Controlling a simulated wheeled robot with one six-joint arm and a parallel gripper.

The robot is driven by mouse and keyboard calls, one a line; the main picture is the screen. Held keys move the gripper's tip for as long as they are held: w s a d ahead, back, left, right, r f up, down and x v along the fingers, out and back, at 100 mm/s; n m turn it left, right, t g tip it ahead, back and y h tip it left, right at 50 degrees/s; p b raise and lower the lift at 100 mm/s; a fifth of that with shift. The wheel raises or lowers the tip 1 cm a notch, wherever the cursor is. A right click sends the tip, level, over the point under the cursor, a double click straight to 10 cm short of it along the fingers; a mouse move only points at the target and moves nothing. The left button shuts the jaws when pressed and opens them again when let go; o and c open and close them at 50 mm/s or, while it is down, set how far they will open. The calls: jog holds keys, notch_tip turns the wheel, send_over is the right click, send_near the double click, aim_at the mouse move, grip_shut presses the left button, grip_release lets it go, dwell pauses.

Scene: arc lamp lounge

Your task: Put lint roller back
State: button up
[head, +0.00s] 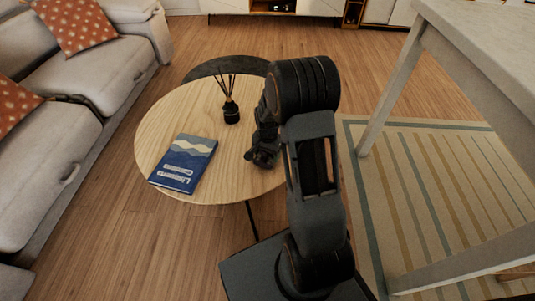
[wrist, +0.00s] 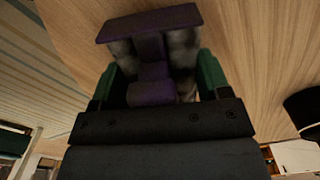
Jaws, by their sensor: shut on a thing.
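My gripper (head: 262,155) hangs over the right side of the round wooden table in the head view, partly hidden behind my own arm. In the wrist view my gripper (wrist: 158,78) has green finger parts at both sides and is shut on a dark purple thing with a T-shaped end. This appears to be the lint roller (wrist: 152,50), with blotchy grey parts beside its purple stem. In the head view the held thing cannot be made out. Whether it touches the wood behind it is unclear.
The round table (head: 165,125) bears a blue book (head: 184,163) and a black reed diffuser (head: 231,112). A dark round surface (head: 210,68) adjoins its far edge. A grey sofa (head: 95,70) stands at left, a pale table (head: 400,85) and striped rug (head: 410,190) at right.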

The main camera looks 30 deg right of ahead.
jog(key=o, duration=0.4)
jog(key=shift+f, duration=0.1)
jog(key=o, duration=0.5)
notch_tip(320, 180, up, 12)
jog(key=p, duration=0.4)
jog(key=s+a+r+n+t, duration=0.1)
jog(key=s+a+r+n, duration=0.2)
jog(key=s, duration=0.2)
jog(key=s+a+r+n+t, duration=0.1)
jog(key=s+a+r+n, duration=0.2)
jog(key=s+r+n, duration=0.1)
jog(key=s+a+r+n, duration=0.3)
jog(key=s+r, duration=0.1)
jog(key=s, duration=0.2)
jog(key=shift+s+r+t, duration=0.25)
jog(key=shift+s+t, duration=0.15)
